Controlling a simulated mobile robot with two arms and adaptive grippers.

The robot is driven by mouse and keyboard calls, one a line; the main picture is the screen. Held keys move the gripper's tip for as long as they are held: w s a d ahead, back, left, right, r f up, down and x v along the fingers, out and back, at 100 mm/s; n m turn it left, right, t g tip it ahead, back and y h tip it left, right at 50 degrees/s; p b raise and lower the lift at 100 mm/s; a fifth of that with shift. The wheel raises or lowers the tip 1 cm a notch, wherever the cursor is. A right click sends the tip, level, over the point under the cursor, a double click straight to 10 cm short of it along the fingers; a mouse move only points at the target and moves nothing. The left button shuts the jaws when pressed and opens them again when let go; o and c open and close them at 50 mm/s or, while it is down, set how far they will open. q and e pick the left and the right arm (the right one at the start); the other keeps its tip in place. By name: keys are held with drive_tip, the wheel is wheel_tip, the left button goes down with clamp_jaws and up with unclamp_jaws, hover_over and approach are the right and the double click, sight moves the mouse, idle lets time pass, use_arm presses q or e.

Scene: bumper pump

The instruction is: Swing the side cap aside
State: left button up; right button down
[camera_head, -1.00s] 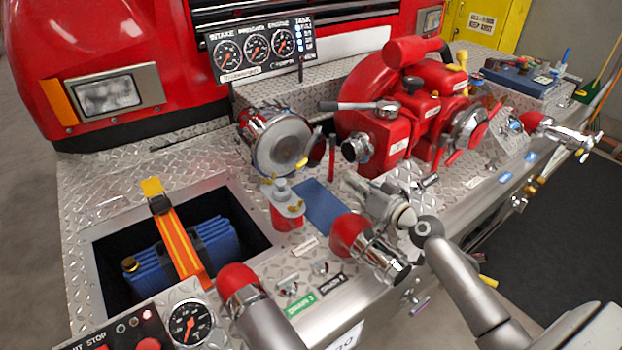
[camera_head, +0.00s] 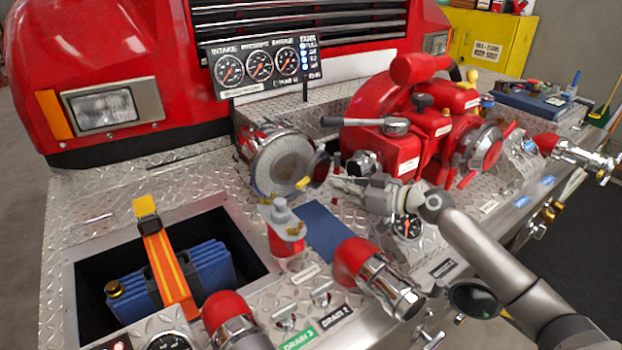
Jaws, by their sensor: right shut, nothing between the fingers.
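The round chrome side inlet (camera_head: 262,148) stands on the diamond-plate deck left of the red pump. Its mouth faces me and shows a pale, mesh-like face (camera_head: 284,166). The dark round side cap (camera_head: 318,168) stands beside the mouth on its right, turned nearly edge-on, with a yellow tab (camera_head: 303,183) near its lower left. My right gripper (camera_head: 338,185) is shut and empty, just right of and a little below the cap. Whether its tips touch the cap is unclear. My left gripper is not in view.
The red pump (camera_head: 425,125) stands close behind my right gripper. A red canister (camera_head: 286,240) is below the inlet, and red-and-chrome fittings (camera_head: 378,278) line the front. An open well (camera_head: 95,262) holds a blue strapped bundle. A gauge panel (camera_head: 262,65) rises behind.

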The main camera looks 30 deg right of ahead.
drive_tip(key=p+x, duration=0.2)
drive_tip(key=x, duration=0.6)
drive_tip(key=shift+w+a, duration=0.15)
drive_tip(key=shift+w, duration=0.15)
drive_tip(key=shift+p, duration=0.35)
drive_tip(key=w+h+p, duration=0.1)
drive_tip(key=w+a+m+t+h+p, duration=0.1)
drive_tip(key=p, duration=0.1)
drive_tip(key=m+h+p, duration=0.1)
drive_tip(key=p, duration=0.1)
drive_tip(key=shift+w+a+r, duration=0.25)
drive_tip(key=shift+w+a, duration=0.1)
drive_tip(key=shift+w, duration=0.05)
drive_tip(key=shift+m+t+h, duration=0.3)
drive_tip(key=shift+m+h, duration=0.2)
drive_tip(key=shift+m, duration=0.1)
drive_tip(key=b+x, duration=0.2)
drive_tip(key=x, duration=0.3)
drive_tip(key=shift+w+r, duration=0.1)
drive_tip(key=shift+w, duration=0.1)
